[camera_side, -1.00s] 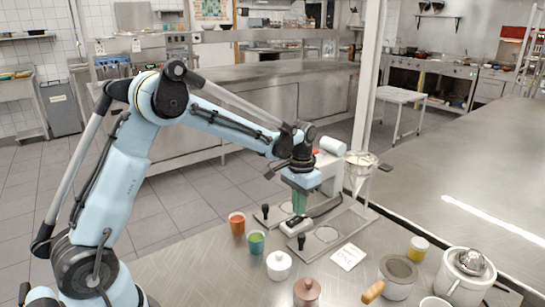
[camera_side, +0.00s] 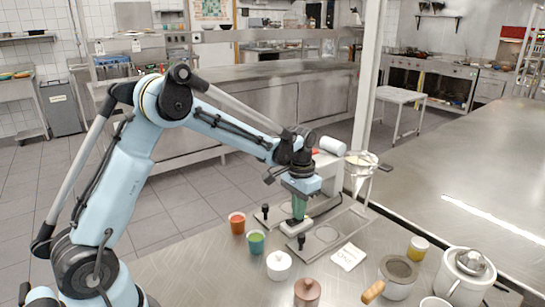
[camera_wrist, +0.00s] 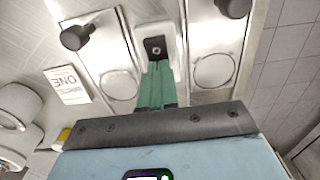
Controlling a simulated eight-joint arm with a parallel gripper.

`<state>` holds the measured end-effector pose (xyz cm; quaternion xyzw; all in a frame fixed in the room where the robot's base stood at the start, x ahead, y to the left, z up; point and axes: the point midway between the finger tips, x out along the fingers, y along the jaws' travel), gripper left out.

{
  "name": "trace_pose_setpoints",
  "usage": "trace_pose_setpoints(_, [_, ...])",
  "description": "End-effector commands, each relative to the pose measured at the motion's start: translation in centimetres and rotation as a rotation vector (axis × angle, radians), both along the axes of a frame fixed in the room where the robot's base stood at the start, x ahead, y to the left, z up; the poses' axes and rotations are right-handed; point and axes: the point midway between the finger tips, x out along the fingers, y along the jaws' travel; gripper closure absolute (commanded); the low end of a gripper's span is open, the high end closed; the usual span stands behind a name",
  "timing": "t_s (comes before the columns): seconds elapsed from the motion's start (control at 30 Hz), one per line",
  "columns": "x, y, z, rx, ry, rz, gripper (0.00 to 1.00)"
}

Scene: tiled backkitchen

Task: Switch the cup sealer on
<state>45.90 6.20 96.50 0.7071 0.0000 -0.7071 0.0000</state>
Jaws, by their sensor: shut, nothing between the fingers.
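The cup sealer appears to be the white machine (camera_side: 327,172) with a white roll on top, behind my gripper in the side view. In front of it lies a small white box (camera_side: 290,228). In the wrist view this box bears a black switch panel (camera_wrist: 155,46). My gripper (camera_side: 299,216) has green fingers, shut and empty, pointing down over the box. In the wrist view the fingertips (camera_wrist: 158,64) are at the panel's near edge. I cannot tell whether they touch it. The switch's position is not clear.
Steel plates with round rings (camera_wrist: 118,84) and black knobs (camera_wrist: 77,37) flank the box. An orange cup (camera_side: 237,223), a green cup (camera_side: 256,242) and a white jar (camera_side: 279,266) stand at left. A printed card (camera_side: 348,256) and a grey bowl (camera_side: 398,270) are at right.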

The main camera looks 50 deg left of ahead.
Motion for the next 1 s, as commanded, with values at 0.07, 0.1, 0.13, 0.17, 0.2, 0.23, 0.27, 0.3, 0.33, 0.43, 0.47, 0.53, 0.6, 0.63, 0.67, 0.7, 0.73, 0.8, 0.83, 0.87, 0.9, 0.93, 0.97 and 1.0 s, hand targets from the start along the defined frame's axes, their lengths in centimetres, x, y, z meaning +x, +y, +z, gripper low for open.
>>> trace_pose_setpoints(0.07, [0.0, 0.0, 0.0, 0.0, 0.0, 0.0, 1.0])
trace_pose_setpoints(0.1, [0.0, 0.0, 0.1, 0.0, 0.0, 0.0, 1.0])
trace_pose_setpoints(0.13, [0.0, 0.0, 0.3, 0.0, 0.0, 0.0, 1.0])
trace_pose_setpoints(0.17, [0.0, 0.0, 0.5, 0.0, 0.0, 0.0, 1.0])
trace_pose_setpoints(0.2, [0.0, 0.0, 0.7, 0.0, 0.0, 0.0, 1.0])
trace_pose_setpoints(0.23, [0.0, 0.0, 0.9, 0.0, 0.0, 0.0, 1.0])
trace_pose_setpoints(0.27, [0.0, 0.0, 1.2, 0.0, 0.0, 0.0, 1.0])
trace_pose_setpoints(0.3, [0.0, 0.0, 1.5, 0.0, 0.0, 0.0, 1.0])
trace_pose_setpoints(0.33, [0.0, 0.0, 1.7, 0.0, 0.0, 0.0, 1.0])
trace_pose_setpoints(0.43, [0.0, 0.0, 2.4, 0.0, 0.0, 0.0, 1.0])
trace_pose_setpoints(0.47, [0.0, 0.0, 2.6, 0.0, 0.0, 0.0, 1.0])
trace_pose_setpoints(0.53, [0.0, 0.0, 3.1, 0.0, 0.0, 0.0, 1.0])
trace_pose_setpoints(0.6, [0.0, 0.0, 3.6, 0.0, 0.0, 0.0, 1.0])
trace_pose_setpoints(0.63, [0.0, 0.0, 3.9, 0.0, 0.0, 0.0, 1.0])
trace_pose_setpoints(0.67, [0.0, 0.0, 4.1, 0.0, 0.0, 0.0, 1.0])
trace_pose_setpoints(0.7, [0.0, 0.0, 4.4, 0.0, 0.0, 0.0, 1.0])
trace_pose_setpoints(0.73, [0.0, 0.0, 4.6, 0.0, 0.0, 0.0, 1.0])
trace_pose_setpoints(0.8, [0.0, 0.0, 5.1, 0.0, 0.0, 0.0, 1.0])
trace_pose_setpoints(0.83, [0.0, 0.0, 5.3, 0.0, 0.0, 0.0, 1.0])
trace_pose_setpoints(0.87, [0.0, 0.0, 5.5, 0.0, 0.0, 0.0, 1.0])
trace_pose_setpoints(0.9, [0.0, 0.0, 5.8, 0.0, 0.0, 0.0, 1.0])
trace_pose_setpoints(0.93, [0.0, 0.0, 6.0, 0.0, 0.0, 0.0, 1.0])
trace_pose_setpoints(0.97, [0.0, 0.0, 6.2, 0.0, 0.0, 0.0, 1.0])
trace_pose_setpoints(1.0, [0.0, 0.0, 6.5, 0.0, 0.0, 0.0, 1.0])
